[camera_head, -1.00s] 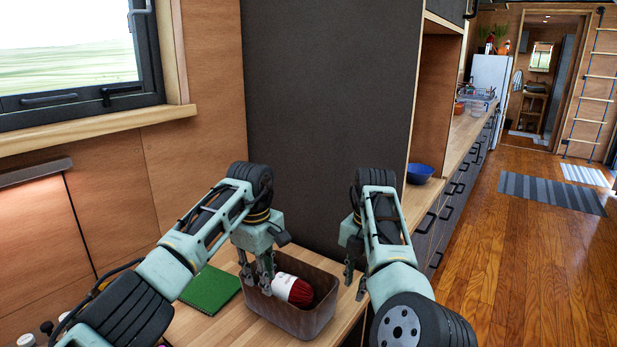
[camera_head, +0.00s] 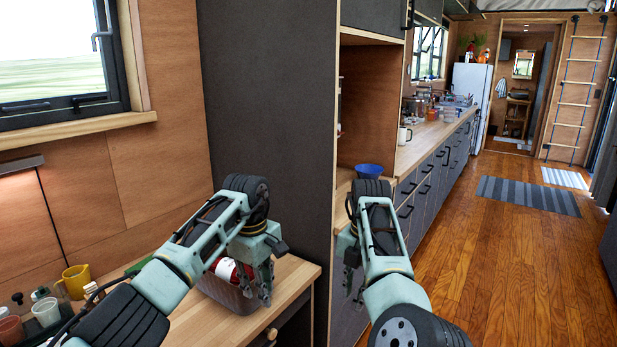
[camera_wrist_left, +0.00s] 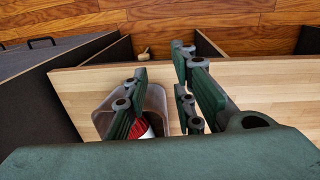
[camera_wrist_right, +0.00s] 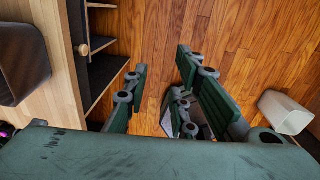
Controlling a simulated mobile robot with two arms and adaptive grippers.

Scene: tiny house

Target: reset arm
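My left gripper (camera_head: 256,294) hangs pointing down over the wooden counter, in front of a brown bin in the head view. In the left wrist view its two fingers (camera_wrist_left: 160,115) are apart with nothing between them, and the bin (camera_wrist_left: 158,103) shows below. My right gripper (camera_head: 353,293) hangs pointing down past the counter's right end. In the right wrist view its fingers (camera_wrist_right: 157,100) are apart and empty above the wooden floor. Both arms are bent in front of my head camera.
The bin (camera_head: 226,297) holds a red and white item (camera_head: 229,269). A yellow mug (camera_head: 76,281) and several small containers stand at lower left. A blue bowl (camera_head: 370,171) sits on the shelf beyond. A white bin (camera_wrist_right: 285,113) stands on the floor. Free floor (camera_head: 480,260) lies to the right.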

